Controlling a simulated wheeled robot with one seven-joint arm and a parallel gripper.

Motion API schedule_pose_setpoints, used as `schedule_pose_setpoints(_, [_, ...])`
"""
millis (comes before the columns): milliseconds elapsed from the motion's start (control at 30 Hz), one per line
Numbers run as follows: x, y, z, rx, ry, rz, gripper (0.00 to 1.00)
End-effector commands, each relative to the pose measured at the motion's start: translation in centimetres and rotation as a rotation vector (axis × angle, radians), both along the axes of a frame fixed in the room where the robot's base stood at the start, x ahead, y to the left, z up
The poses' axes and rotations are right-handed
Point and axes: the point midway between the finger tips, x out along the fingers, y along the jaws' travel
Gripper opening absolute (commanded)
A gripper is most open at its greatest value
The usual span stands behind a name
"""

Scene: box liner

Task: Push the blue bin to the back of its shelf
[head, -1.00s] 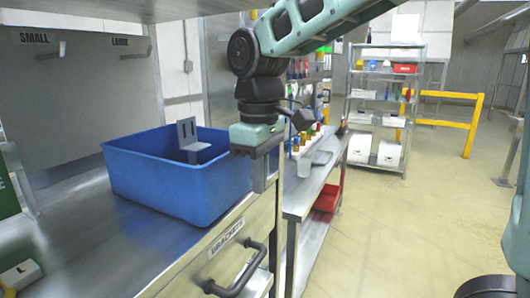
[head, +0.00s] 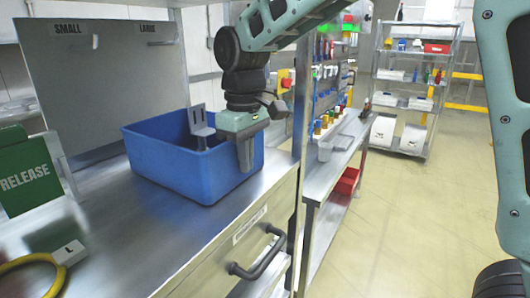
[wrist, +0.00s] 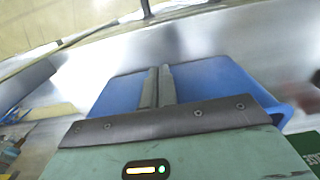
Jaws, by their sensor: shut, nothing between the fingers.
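The blue bin (head: 185,172) sits on the metal shelf (head: 140,225), its long near side facing the front edge. A grey L-shaped bracket (head: 199,128) stands up inside it. My gripper (head: 244,168) points down at the bin's right end, its fingers overlapping the right part of the near wall. I cannot tell whether they touch the bin. In the wrist view the shut fingers (wrist: 157,86) lie in front of the blue bin (wrist: 205,82). The bin's floor is mostly hidden.
A grey back panel (head: 110,80) labelled SMALL and LARGE stands behind the bin. A green RELEASE sign (head: 28,175), a yellow ring (head: 40,262) and an L block (head: 69,251) are at left. A drawer handle (head: 262,255) sticks out below the shelf's front edge.

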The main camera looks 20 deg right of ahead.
Motion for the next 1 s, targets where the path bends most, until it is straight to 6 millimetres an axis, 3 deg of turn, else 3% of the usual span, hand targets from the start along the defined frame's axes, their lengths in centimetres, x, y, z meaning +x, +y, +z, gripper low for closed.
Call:
schedule_pose_setpoints(100, [1.9, 1.4, 0.5, -0.001, 0.001, 0.001, 0.0])
schedule_pose_setpoints(300, [3.4, 2.5, 0.1, 0.001, -0.001, 0.0, 0.0])
schedule_pose_setpoints(1000, [2.8, 2.1, -0.1, 0.0, -0.002, 0.0, 0.0])
